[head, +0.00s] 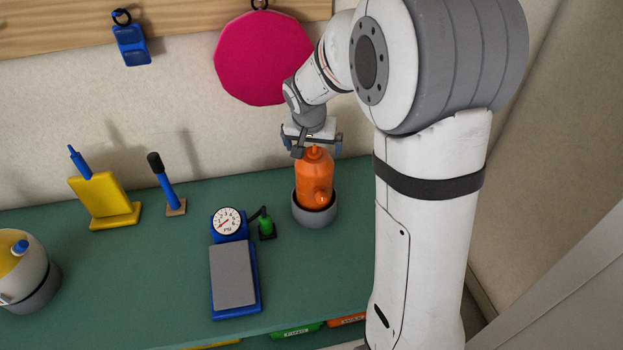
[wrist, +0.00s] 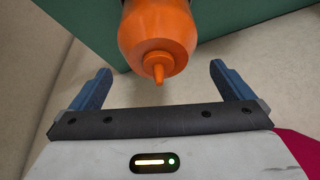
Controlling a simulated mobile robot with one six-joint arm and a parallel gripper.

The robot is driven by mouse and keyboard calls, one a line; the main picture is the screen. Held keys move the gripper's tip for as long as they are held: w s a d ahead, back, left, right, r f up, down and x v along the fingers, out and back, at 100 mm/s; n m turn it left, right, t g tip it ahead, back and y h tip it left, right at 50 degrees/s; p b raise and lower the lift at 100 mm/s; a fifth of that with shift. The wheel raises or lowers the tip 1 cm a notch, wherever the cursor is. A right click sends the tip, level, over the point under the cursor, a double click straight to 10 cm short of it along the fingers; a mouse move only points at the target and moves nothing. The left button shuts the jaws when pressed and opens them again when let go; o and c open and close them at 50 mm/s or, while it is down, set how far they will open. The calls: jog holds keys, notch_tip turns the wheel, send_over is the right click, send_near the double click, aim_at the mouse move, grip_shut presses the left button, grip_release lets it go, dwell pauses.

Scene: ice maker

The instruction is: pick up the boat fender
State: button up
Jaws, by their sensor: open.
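The orange boat fender (head: 314,177), as I take it, stands upright in a grey round holder (head: 316,214) on the green table. It has a rounded body and a narrow tip on top. My gripper (head: 318,148) is open just above it, one finger on each side of the tip in the head view. In the wrist view the fender (wrist: 158,30) hangs from the top edge, its tip reaching between the open fingers of my gripper (wrist: 160,78). No finger visibly touches it. Its lower end is hidden in the holder.
A blue gauge device with a grey plate (head: 233,275) and a small green piece (head: 266,227) stand left of the holder. Farther left are a blue stick (head: 166,190), a yellow block (head: 104,198) and a white-and-yellow rounded object (head: 28,262). A pink disc (head: 262,60) hangs behind.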

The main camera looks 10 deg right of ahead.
aim_at(314, 153)
jog(key=p+x, duration=0.1)
jog(key=x, duration=0.5)
jog(key=shift+f+p, duration=0.1)
jog(key=shift+p, duration=0.2)
jog(key=shift+s, duration=0.1)
jog(key=c, duration=1.6)
